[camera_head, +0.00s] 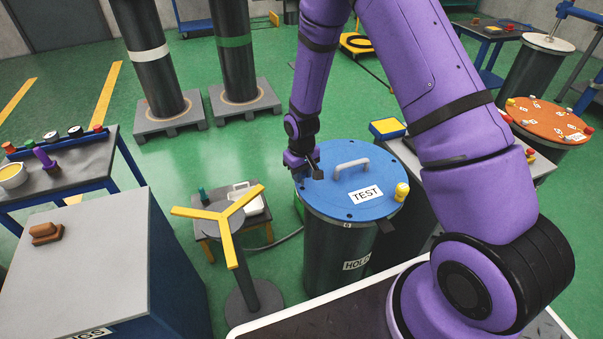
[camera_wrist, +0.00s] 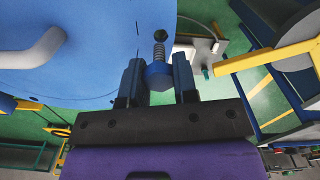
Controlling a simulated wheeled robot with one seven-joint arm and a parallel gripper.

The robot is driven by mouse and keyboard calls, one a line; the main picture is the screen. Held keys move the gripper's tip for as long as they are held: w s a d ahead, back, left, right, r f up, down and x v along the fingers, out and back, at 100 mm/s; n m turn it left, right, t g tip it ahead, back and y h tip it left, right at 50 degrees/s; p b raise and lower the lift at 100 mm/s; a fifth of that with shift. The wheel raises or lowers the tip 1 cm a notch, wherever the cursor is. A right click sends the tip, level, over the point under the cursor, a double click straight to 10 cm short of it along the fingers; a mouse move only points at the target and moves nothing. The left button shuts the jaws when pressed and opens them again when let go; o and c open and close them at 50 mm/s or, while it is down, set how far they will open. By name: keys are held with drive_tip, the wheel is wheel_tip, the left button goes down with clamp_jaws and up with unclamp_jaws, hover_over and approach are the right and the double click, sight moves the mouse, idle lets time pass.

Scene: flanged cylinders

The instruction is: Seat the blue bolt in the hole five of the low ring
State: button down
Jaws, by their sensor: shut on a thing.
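My gripper (camera_wrist: 158,84) is shut on the blue bolt (camera_wrist: 158,70), with one finger on each side of its hex head. The bolt's grey threaded shank points away from the wrist, towards a dark hole (camera_wrist: 160,36) near the edge of the blue lid (camera_wrist: 85,75). The shank tip appears close to this hole; I cannot tell whether it has entered. In the head view my gripper (camera_head: 312,173) is at the left rim of the blue lid (camera_head: 330,195), which tops a dark cylinder. The bolt is hidden there, and no hole number is readable.
A grey handle (camera_head: 350,165) and a yellow piece (camera_head: 402,191) stand on the lid. A yellow three-armed stand (camera_head: 232,214) and a small table are to the left. An orange-topped cylinder (camera_head: 550,120) is at the right.

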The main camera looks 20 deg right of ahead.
drive_tip(key=shift+f, duration=1.85)
idle(3.1)
drive_tip(key=shift+r, duration=0.35)
drive_tip(key=shift+r, duration=3.45)
drive_tip(key=w+d+m, duration=0.2)
drive_tip(key=d+m, duration=0.1)
drive_tip(key=d, duration=0.4)
drive_tip(key=shift+w+r, duration=0.2)
drive_tip(key=shift+w, duration=0.15)
